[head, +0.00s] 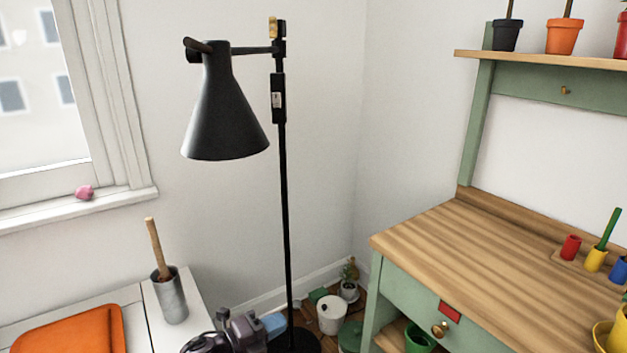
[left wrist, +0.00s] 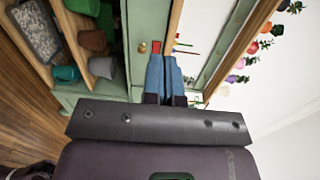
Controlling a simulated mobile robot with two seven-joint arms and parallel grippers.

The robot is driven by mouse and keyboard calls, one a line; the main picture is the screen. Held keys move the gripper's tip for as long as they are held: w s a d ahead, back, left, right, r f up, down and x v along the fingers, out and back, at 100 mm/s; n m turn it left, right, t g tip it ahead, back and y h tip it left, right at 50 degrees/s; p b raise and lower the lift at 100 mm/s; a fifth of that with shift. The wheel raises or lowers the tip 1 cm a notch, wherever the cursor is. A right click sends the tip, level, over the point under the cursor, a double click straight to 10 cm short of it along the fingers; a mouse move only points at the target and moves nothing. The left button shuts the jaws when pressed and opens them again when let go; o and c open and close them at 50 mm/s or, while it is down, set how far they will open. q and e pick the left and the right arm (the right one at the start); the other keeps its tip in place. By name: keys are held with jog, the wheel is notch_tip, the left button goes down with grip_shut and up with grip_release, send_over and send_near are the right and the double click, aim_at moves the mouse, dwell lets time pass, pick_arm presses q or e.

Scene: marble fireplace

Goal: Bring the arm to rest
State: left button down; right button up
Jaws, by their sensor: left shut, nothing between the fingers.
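My left gripper (head: 273,322) shows low in the head view, near the foot of the black floor lamp. Its blue fingers are closed together and hold nothing. In the left wrist view the same fingers (left wrist: 165,70) lie side by side, pointing toward the green workbench, apart from it as far as I can tell. The rest of my left arm is mostly below the head view's edge. My right gripper is in neither view.
The black floor lamp (head: 225,110) stands behind my gripper. A green workbench with a wooden top (head: 470,250) is at right. A white surface (head: 143,320) at lower left carries a metal cup (head: 170,297) and an orange item (head: 75,332). Pots (head: 332,314) stand on the floor.

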pick_arm(q)
jog(key=s+a+f+n+y, duration=0.3)
jog(key=s+a+n, duration=0.35)
jog(key=s, duration=0.35)
jog(key=s+a+f+n+t+y, duration=0.1)
jog(key=s+a+f+n+y, duration=0.25)
jog(key=s+a+n, duration=0.55)
jog(key=s+a+f+n+y, duration=0.3)
jog(key=s+a+y, duration=0.15)
jog(key=s, duration=0.75)
jog(key=s+a+r+n+g+y, duration=0.1)
jog(key=s+a+n, duration=0.1)
jog(key=s, duration=0.4)
jog(key=s+a+r+n+g+y, duration=0.1)
jog(key=s+a+r+n, duration=0.15)
jog(key=s, duration=0.45)
jog(key=shift+w+d+f+n, duration=0.65)
jog(key=shift+d+n, duration=1.55)
jog(key=shift+d, duration=0.8)
notch_tip(320, 180, up, 10)
jog(key=n+t+y+p, duration=0.1)
jog(key=t+p, duration=0.1)
jog(key=p, duration=1)
jog(key=shift+w+a, duration=0.15)
jog(key=shift+a, duration=0.1)
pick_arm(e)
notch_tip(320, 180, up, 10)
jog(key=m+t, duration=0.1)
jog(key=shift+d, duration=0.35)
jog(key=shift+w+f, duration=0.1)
